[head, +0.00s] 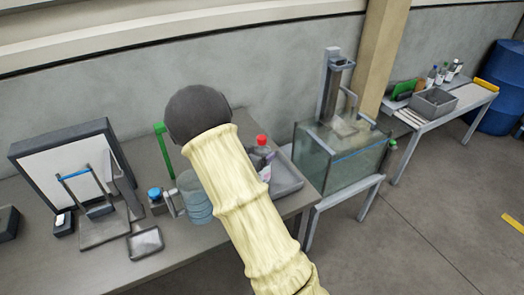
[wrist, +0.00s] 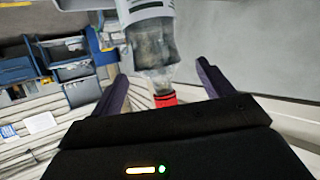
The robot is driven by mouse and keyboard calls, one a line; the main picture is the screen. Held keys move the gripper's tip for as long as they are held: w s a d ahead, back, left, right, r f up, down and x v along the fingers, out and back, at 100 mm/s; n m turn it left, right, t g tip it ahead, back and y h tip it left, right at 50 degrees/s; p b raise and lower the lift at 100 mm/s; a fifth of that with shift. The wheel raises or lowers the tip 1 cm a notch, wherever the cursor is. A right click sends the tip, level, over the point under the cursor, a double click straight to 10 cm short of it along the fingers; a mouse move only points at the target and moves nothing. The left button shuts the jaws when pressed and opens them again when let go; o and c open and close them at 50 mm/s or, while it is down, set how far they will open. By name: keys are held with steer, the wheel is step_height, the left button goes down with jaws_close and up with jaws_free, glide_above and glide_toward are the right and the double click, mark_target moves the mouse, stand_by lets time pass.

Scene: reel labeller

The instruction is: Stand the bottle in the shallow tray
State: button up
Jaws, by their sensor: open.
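A bottle with a red cap (head: 261,140) shows in the head view just right of my forearm, upright at the grey shallow tray (head: 290,184). My arm and gripper hide much of its body, and I cannot tell whether its base rests on the tray floor. In the wrist view the clear bottle (wrist: 155,47) has its red cap toward my palm. My gripper (wrist: 162,72) is open, with one dark finger on each side of the bottle's neck and visible gaps between. The shallow tray is at the right end of the bench, partly behind my arm.
Left of my arm, the bench (head: 95,270) holds a framed white panel (head: 62,150), a small tray (head: 146,242), a blue-topped item (head: 155,193) and a clear blue container (head: 196,205). A glass tank (head: 335,160) stands close right of the shallow tray. A second table is farther right.

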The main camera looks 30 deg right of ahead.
steer(key=v, duration=0.7)
steer(key=shift+a, duration=0.15)
steer(key=s+a+n+y, duration=0.6)
steer(key=a+y, duration=0.2)
steer(key=y, duration=0.2)
steer(key=s+a+r+n+g+y, duration=0.1)
steer(key=s+n+g, duration=0.3)
steer(key=s, duration=1.1)
steer(key=shift+n+g, duration=0.4)
steer(key=shift+g, duration=0.3)
